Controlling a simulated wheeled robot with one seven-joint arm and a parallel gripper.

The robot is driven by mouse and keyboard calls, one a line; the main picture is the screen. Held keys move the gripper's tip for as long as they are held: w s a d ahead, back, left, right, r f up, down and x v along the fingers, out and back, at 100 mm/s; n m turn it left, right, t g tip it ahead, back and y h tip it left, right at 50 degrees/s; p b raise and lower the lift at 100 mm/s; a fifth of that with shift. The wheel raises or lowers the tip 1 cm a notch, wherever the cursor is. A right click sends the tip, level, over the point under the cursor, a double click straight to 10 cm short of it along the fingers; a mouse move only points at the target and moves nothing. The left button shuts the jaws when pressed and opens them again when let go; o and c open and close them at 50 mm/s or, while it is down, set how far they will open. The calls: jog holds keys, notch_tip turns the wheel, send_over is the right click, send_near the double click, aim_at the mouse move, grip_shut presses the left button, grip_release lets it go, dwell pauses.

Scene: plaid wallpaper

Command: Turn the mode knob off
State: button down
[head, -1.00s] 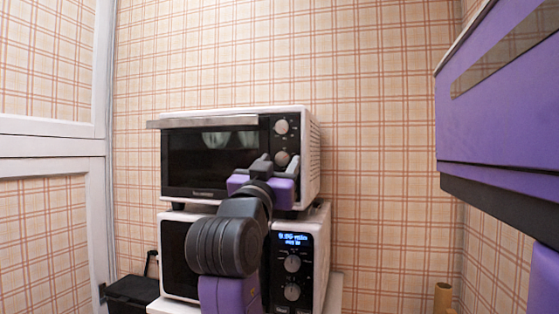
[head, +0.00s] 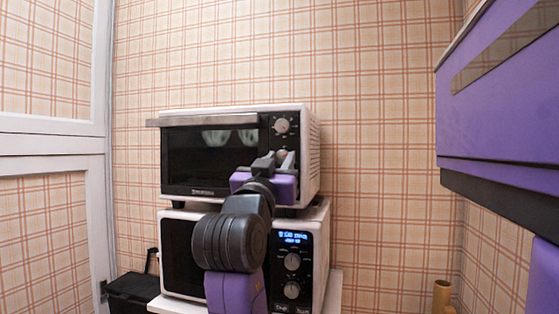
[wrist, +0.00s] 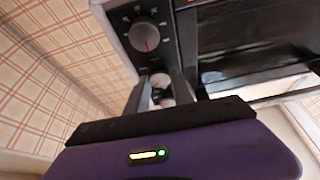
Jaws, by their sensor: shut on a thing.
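A white toaster oven (head: 313,150) with a dark glass door has a column of knobs on its right-hand panel. Its upper knob (head: 281,126) shows clear of my gripper. My gripper (head: 275,160) is at the knob below it, with its fingers shut on that knob and hiding most of it. In the wrist view the pale gripped knob (wrist: 160,82) shows between the two fingers (wrist: 160,98). A dark round knob (wrist: 145,36) with a red mark sits just beyond the fingertips, apart from them. The knob labels are too small to read, so I cannot tell which is the mode knob.
A white microwave (head: 320,250) with a lit blue display stands under the oven. The oven's door handle (head: 205,121) sticks out at the top left. A purple cabinet (head: 500,120) overhangs at the right. A black bin (head: 130,292) stands at the lower left.

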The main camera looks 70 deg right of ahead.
jog(key=n+t+p, duration=0.1)
jog(key=n+p, duration=0.2)
jog(key=n+t+p, duration=0.1)
jog(key=n+p, duration=0.1)
jog(key=shift+s+r+t+y, duration=0.15)
jog(key=shift+r+t+y, duration=0.15)
jog(key=shift+r+y, duration=0.1)
jog(key=n+t+p, duration=0.1)
jog(key=n+p, duration=0.3)
jog(key=shift+s+t+y, duration=0.1)
jog(key=shift+t+y, duration=0.3)
jog(key=n+t+p, duration=0.1)
jog(key=n+p, duration=0.1)
jog(key=p, duration=0.1)
jog(key=n+y+p, duration=0.1)
jog(key=n+p, duration=0.2)
jog(key=p, duration=0.1)
jog(key=shift+t+y, duration=0.3)
jog(key=shift+t, duration=0.1)
jog(key=n+p, duration=0.1)
jog(key=p, duration=0.2)
jog(key=shift+f+n+y, duration=0.15)
jog(key=shift+n+y, duration=0.15)
jog(key=shift+n, duration=0.1)
jog(key=shift+f, duration=0.1)
jog(key=c, duration=1.1)
grip_release()
